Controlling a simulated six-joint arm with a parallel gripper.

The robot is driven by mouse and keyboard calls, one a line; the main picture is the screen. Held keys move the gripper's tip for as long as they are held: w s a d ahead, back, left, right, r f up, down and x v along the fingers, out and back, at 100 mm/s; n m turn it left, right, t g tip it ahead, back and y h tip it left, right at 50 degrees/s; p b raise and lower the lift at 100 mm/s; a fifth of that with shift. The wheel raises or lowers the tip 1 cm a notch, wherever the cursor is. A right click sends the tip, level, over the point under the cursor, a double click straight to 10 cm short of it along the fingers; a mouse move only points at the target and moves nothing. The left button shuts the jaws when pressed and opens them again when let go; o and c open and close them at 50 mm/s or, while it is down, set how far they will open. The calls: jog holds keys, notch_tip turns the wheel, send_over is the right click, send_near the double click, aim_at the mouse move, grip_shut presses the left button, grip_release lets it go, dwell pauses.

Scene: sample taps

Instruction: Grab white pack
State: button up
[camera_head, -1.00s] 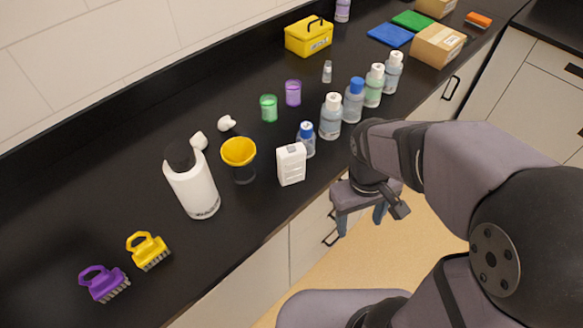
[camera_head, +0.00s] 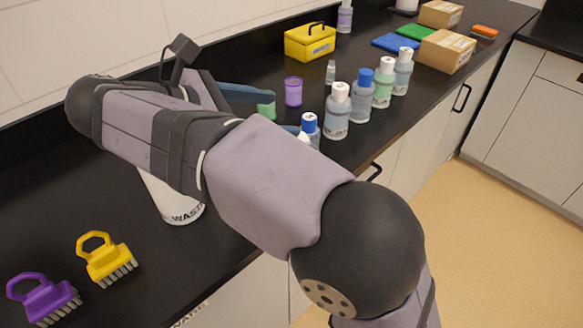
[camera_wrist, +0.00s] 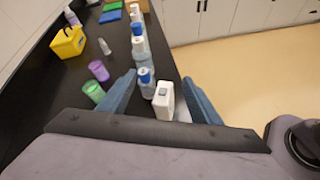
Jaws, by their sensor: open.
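The white pack (camera_wrist: 163,100) stands upright on the black counter in the wrist view, between my two fingers and nearer the right one. In the head view my arm hides nearly all of it. My gripper (camera_wrist: 159,78) is open, with its blue fingers spread and no hold on the pack. It also shows in the head view (camera_head: 287,116), reaching over the counter. A blue-capped bottle (camera_wrist: 145,82) stands just beside the pack and also lies between the fingers, near the left one.
Green (camera_wrist: 94,91) and purple (camera_wrist: 98,70) cups stand left of the left finger. Several capped bottles (camera_head: 336,112) line up beyond the pack. A yellow box (camera_head: 310,42) is farther back. The counter's front edge is close.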

jog(key=f, duration=0.2)
jog(key=w+d+f+b, duration=0.1)
jog(key=f, duration=0.5)
jog(key=shift+w+d+b, duration=0.15)
jog(key=shift+d+b, duration=0.2)
jog(key=shift+d, duration=0.05)
jog(key=shift+w+d+f, duration=0.15)
jog(key=shift+w+d, duration=0.05)
grip_shut()
